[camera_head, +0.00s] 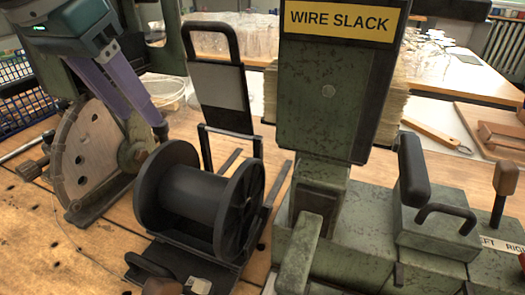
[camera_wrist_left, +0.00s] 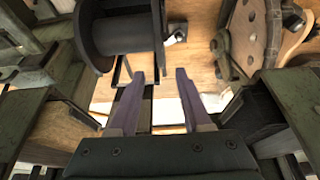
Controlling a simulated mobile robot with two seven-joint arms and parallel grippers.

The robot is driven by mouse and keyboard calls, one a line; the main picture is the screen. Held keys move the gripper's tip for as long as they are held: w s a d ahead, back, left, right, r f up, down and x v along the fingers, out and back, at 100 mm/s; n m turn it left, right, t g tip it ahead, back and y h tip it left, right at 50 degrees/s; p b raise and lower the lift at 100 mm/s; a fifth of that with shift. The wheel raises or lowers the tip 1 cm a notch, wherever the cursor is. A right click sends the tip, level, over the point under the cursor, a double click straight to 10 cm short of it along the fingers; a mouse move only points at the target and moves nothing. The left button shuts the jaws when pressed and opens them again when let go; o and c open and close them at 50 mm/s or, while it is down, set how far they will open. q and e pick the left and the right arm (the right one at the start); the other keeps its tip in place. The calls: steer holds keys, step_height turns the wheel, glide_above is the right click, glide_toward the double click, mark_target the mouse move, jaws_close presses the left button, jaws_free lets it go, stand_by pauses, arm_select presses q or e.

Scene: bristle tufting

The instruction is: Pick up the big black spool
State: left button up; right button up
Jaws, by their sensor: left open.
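The big black spool (camera_head: 190,195) lies on its side in a black stand on the wooden bench, left of the green machine. It also shows at the upper left of the left wrist view (camera_wrist_left: 122,36). My left gripper (camera_head: 150,132) has purple fingers and hangs above and behind the spool, to its left in the head view. In the left wrist view its fingers (camera_wrist_left: 160,75) are apart with nothing between them. The spool is outside them, beyond the left finger. My right gripper is not in view.
A round metal sector plate (camera_head: 85,155) stands left of the spool, close to my left fingers. The green machine with the "WIRE SLACK" sign (camera_head: 338,18) rises at the right. A black upright frame (camera_head: 215,90) stands behind the spool. A blue basket (camera_head: 25,95) is at the far left.

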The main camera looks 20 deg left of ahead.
mark_target(163, 146)
arm_select(q)
steer(key=x, duration=0.3)
steer(key=b+x, duration=0.1)
steer(key=x, duration=0.3)
steer(key=shift+s+f, duration=0.15)
steer(key=shift+f, duration=0.15)
jaws_close()
steer(key=shift+r, duration=0.15)
stand_by(1.0)
